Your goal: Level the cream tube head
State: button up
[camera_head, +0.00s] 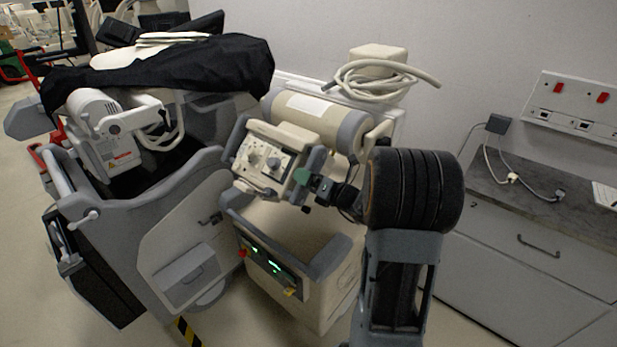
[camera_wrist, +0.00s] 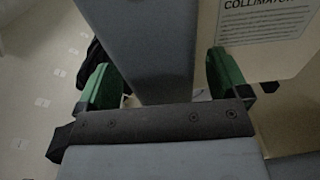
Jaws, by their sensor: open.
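The cream tube head (camera_head: 312,122) is a cream cylinder with grey end bands, on the cream cart in the middle of the head view. Its collimator box (camera_head: 262,158), with knobs on a pale panel, hangs at its front and sits tilted. My gripper (camera_head: 309,178) is at the right side of this box. In the wrist view, the green fingers of my gripper (camera_wrist: 165,82) are open on either side of a grey bar (camera_wrist: 150,45), with a gap visible at least on the left. A cream face (camera_wrist: 270,50) labelled "COLLIMATOR" lies beyond the right finger. The fingertips' far ends are partly hidden.
A coiled cable (camera_head: 378,82) lies behind the tube head. A grey-topped cabinet (camera_head: 535,250) is at the right, along the wall.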

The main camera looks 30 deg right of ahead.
jog(key=shift+w+a, duration=0.2)
jog(key=shift+w, duration=0.15)
jog(key=c, duration=1.3)
jog(key=shift+o, duration=0.2)
jog(key=shift+f, duration=0.15)
